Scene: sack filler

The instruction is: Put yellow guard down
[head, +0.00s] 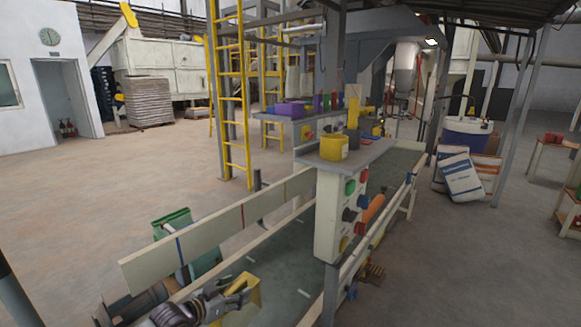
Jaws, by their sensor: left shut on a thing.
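A yellow guard (250,287) shows at the bottom of the head view, over the near end of the conveyor. My left gripper (240,295) is shut on it, and the gripper's dark fingers cover part of its near side. Whether the guard touches the conveyor frame beneath is hard to tell. My right gripper is not in view.
The conveyor (285,255) runs away to the upper right between pale side boards (220,228). A control post (335,215) with coloured buttons stands beside it, with a yellow tub (334,147) on its shelf. A green bin (172,222) stands left. Open floor lies further left.

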